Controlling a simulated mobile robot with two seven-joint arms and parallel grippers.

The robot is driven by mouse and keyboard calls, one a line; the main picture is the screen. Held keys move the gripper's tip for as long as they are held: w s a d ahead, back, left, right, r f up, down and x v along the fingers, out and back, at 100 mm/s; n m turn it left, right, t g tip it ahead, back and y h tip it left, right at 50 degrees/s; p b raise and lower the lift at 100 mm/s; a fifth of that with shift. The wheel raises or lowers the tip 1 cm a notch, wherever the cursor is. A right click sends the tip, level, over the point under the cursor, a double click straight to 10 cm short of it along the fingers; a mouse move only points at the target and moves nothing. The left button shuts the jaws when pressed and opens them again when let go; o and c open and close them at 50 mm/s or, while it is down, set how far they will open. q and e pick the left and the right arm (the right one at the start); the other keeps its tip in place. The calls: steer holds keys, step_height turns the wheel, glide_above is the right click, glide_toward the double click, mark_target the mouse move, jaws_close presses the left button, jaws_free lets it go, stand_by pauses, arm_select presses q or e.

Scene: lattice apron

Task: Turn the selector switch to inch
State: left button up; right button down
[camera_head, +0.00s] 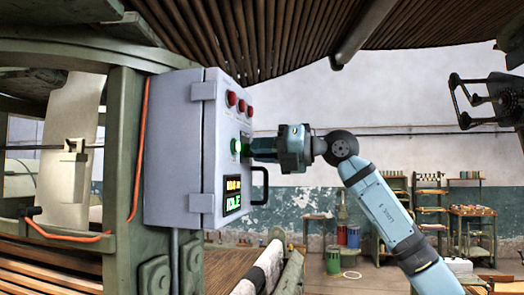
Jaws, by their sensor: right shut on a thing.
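A grey control box (173,150) hangs on a green post at the left. Its front faces right and carries red knobs or lamps (232,98), a lit green button (236,146) and a small display (232,193) with orange and green text that seems to read IDLE. My right gripper (256,148) reaches in from the right and is shut at the panel face, just right of the green button. The selector switch is hidden by the fingers, so its setting cannot be read. My left gripper is not in view.
A black handle (261,186) sticks out of the box below my right gripper. An orange cable (137,150) runs down the post beside the box. Wooden slats (260,35) hang overhead. Shelves (430,205) and drums (333,262) stand far back at the right.

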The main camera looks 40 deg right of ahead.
steer(key=c, duration=1.1)
jaws_free()
steer(key=shift+c, duration=0.2)
steer(key=b+v, duration=0.4)
steer(key=v, duration=0.9)
steer(key=shift+s+d, duration=0.25)
steer(key=shift+s, duration=0.1)
